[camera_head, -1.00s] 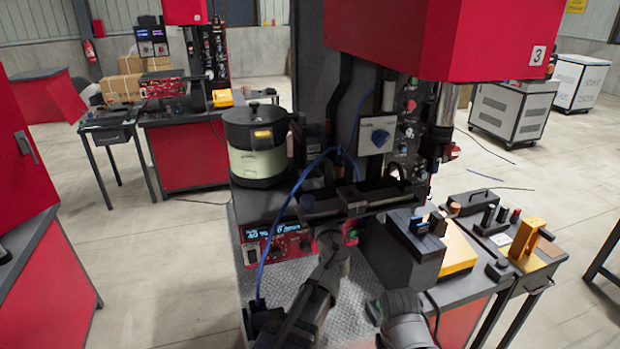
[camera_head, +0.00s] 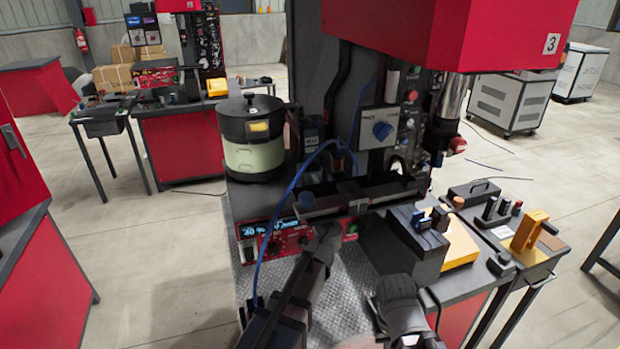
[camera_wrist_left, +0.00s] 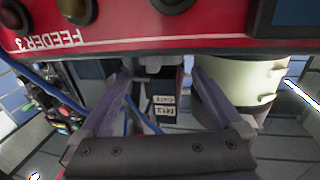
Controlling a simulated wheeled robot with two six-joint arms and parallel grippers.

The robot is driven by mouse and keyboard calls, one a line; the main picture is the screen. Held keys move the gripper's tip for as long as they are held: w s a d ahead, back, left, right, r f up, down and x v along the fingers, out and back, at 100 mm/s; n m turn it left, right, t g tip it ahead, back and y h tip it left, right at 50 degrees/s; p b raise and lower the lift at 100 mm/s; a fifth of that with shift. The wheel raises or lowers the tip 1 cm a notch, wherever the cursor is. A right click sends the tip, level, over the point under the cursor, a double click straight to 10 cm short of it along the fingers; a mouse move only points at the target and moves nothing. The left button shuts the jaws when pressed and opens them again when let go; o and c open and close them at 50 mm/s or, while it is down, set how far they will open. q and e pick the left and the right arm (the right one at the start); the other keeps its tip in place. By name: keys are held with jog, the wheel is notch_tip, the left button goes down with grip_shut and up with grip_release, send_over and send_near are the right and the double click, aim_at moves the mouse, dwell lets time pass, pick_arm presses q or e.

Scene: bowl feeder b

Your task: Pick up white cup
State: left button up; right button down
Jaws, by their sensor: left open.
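I cannot make out a white cup in either view. The round vessel that stands out is a black and pale green feeder bowl (camera_head: 253,157), on top of the red feeder unit (camera_head: 285,238). Its pale wall also shows at the right of the left wrist view (camera_wrist_left: 240,85). My left gripper (camera_head: 326,240) is in front of the feeder unit's panel, low in the head view.
A blue cable (camera_head: 290,195) loops down in front of the feeder unit. A dark rail (camera_head: 360,196) crosses above my left gripper. A yellow block (camera_head: 459,245) and a side table with an orange bracket (camera_head: 529,232) stand on the right.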

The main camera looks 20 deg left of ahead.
aim_at(312, 175)
pick_arm(q)
jog(key=x, duration=0.4)
jog(key=shift+w+a+f, duration=0.15)
jog(key=shift+w+a, duration=0.05)
jog(key=shift+w, duration=0.1)
jog(key=shift+c, duration=0.2)
jog(key=c, duration=1.2)
